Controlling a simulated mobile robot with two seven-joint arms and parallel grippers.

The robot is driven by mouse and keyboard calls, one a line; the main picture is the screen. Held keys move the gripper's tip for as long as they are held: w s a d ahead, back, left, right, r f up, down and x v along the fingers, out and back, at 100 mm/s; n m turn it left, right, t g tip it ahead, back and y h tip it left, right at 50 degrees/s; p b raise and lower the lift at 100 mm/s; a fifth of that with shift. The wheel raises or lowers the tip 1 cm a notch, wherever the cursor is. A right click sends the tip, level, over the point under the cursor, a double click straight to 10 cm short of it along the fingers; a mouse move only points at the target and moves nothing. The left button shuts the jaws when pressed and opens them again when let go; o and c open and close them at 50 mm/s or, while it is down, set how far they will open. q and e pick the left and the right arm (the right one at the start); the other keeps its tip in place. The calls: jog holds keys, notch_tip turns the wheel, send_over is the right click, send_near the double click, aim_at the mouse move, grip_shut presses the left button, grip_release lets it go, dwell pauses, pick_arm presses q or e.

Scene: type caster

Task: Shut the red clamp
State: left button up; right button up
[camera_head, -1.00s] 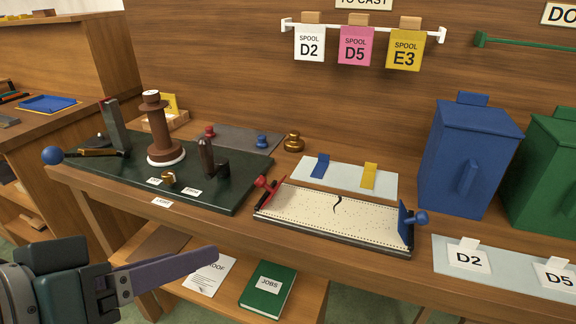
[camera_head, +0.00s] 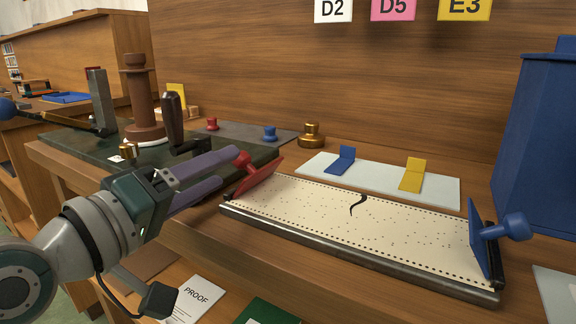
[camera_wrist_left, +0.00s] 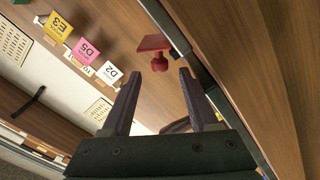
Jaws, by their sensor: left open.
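The red clamp (camera_head: 258,177) is a red plate with a round knob, at the left end of the perforated paper strip. Its plate is raised and tilted above the strip. My left gripper (camera_head: 230,167) is open, its two purple fingers pointing at the knob from the left. In the left wrist view the red clamp (camera_wrist_left: 153,43) shows just past the fingertips (camera_wrist_left: 161,74), its knob roughly in line with the gap between them. I cannot tell whether a finger touches the knob. My right gripper is not in view.
The paper strip (camera_head: 330,215) lies on a dark-edged bed, with a raised blue clamp (camera_head: 487,240) at its right end. A dark green board (camera_head: 75,150) with a brown spool (camera_head: 140,95) stands left. A pale plate (camera_head: 435,190) with blue and yellow pieces lies behind.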

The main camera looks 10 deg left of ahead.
aim_at(236, 163)
pick_arm(q)
jog(key=b+x, duration=0.1)
jog(key=x, duration=0.4)
jog(key=shift+w+d, duration=0.2)
jog(key=shift+w, duration=0.15)
jog(key=shift+c, duration=0.2)
grip_shut()
